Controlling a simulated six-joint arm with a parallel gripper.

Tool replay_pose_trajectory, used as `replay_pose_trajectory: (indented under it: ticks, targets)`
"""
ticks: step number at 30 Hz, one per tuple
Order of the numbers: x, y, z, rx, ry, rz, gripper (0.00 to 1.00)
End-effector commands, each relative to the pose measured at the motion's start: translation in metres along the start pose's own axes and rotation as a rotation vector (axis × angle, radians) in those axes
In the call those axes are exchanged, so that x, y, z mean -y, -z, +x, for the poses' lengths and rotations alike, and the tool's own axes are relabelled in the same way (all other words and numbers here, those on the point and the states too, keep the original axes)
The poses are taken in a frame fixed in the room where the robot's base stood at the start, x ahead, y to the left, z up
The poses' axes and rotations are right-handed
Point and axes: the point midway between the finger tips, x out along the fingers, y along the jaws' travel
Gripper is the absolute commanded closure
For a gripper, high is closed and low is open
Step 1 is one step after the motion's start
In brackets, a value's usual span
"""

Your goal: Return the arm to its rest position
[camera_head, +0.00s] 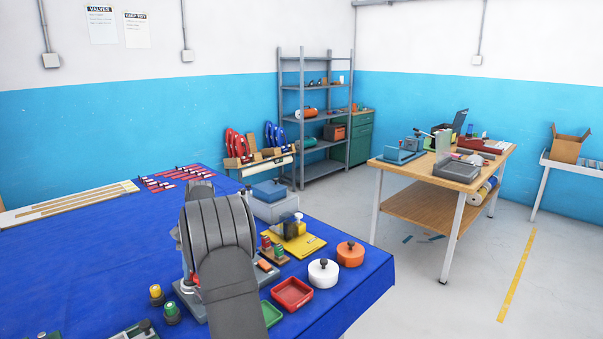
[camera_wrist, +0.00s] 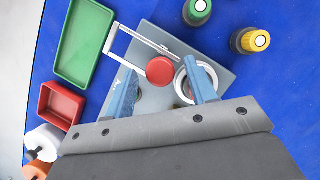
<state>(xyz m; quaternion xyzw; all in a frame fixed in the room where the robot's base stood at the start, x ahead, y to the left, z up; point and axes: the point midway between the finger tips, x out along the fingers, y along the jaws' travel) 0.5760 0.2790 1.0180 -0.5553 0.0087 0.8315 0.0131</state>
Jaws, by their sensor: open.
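My gripper (camera_wrist: 162,84) is open in the wrist view, its two blue fingers apart with nothing held between them. Below it is a grey plate fixture (camera_wrist: 185,48) with a white ring, a wire-like metal frame and a red round knob (camera_wrist: 160,71). The knob appears between the fingertips; I cannot tell how far below them it is. The right finger overlaps the white ring (camera_wrist: 184,86). In the head view my grey arm covers the gripper and most of the fixture.
Close by on the blue-covered table (camera_head: 80,270) are a green tray (camera_wrist: 84,42), a red tray (camera_head: 291,294), a white lidded pot (camera_head: 323,273), an orange pot (camera_head: 350,254), and green (camera_head: 172,313) and yellow (camera_head: 157,294) capped bottles. The table's left middle is clear.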

Motion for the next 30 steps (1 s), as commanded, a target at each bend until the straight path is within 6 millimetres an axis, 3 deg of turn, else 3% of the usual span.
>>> replay_pose_trajectory:
  ticks: [13, 30]
  targets:
    - [0.001, 0.000, 0.000, -0.001, -0.019, -0.043, 0.49]
    - [0.002, 0.001, -0.077, -0.003, -0.017, -0.043, 0.49]
